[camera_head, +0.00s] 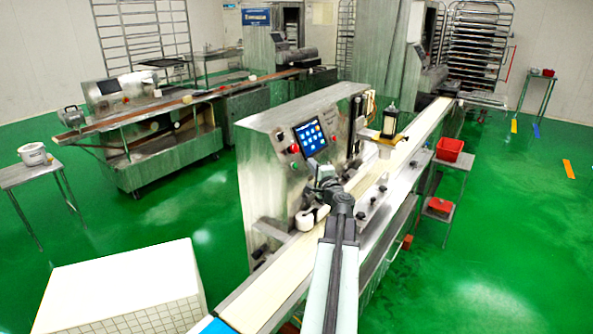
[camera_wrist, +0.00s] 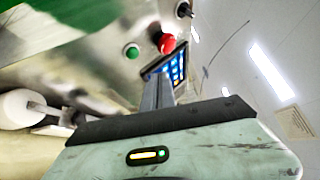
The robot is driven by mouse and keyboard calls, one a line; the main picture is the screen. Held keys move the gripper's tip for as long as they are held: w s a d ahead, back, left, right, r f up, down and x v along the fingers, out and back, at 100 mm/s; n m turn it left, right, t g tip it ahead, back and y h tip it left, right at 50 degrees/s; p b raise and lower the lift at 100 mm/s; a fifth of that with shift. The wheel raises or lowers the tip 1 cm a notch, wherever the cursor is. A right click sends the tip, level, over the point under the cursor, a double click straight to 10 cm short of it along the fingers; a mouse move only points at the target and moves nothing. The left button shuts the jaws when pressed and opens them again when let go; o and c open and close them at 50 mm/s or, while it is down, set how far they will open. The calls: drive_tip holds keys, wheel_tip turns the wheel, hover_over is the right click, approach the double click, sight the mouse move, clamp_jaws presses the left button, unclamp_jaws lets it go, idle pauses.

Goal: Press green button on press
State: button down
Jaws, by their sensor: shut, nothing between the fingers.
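The press (camera_head: 255,165) is a brushed-metal cabinet behind the conveyor. On its front are a lit blue screen (camera_head: 310,138) and a red button (camera_head: 294,149), with the green button (camera_head: 294,165) just below the red one. In the wrist view the green button (camera_wrist: 132,51) sits left of the red mushroom button (camera_wrist: 167,43) and the screen (camera_wrist: 176,68). My gripper (camera_head: 324,175) is shut and empty in front of the panel, lower right of the green button and apart from it in the picture. The closed fingers (camera_wrist: 158,92) show in the wrist view.
A cream conveyor belt (camera_head: 270,293) runs below my arm along the press. A white roller (camera_head: 306,220) sits low on its front. A white tiled block (camera_head: 125,290) stands at the lower left. A red bin (camera_head: 449,149) is on the right; green floor there is mostly open.

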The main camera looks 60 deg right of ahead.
drive_tip(key=shift+w+f+b, duration=0.2)
drive_tip(key=shift+w+f, duration=0.1)
drive_tip(key=shift+w, duration=0.3)
drive_tip(key=shift+w+f+b, duration=0.25)
drive_tip(key=shift+w+f, duration=0.05)
drive_tip(key=shift+w, duration=0.3)
drive_tip(key=shift+w+f+b, duration=0.2)
drive_tip(key=shift+w+f, duration=0.1)
drive_tip(key=shift+w, duration=0.3)
idle(0.6)
drive_tip(key=shift+w+f, duration=0.15)
drive_tip(key=shift+w, duration=0.25)
drive_tip(key=shift+w+f+b, duration=0.2)
drive_tip(key=shift+w+b, duration=0.15)
idle(0.8)
drive_tip(key=shift+s+r, duration=0.1)
drive_tip(key=shift+s+r+p, duration=0.25)
drive_tip(key=shift+s+p, duration=0.15)
drive_tip(key=shift+s, duration=0.2)
drive_tip(key=s, duration=0.1)
drive_tip(key=s+r+p, duration=0.1)
drive_tip(key=s, duration=0.1)
drive_tip(key=s+r+p, duration=0.1)
drive_tip(key=shift+s+r, duration=0.15)
drive_tip(key=shift+s, duration=0.1)
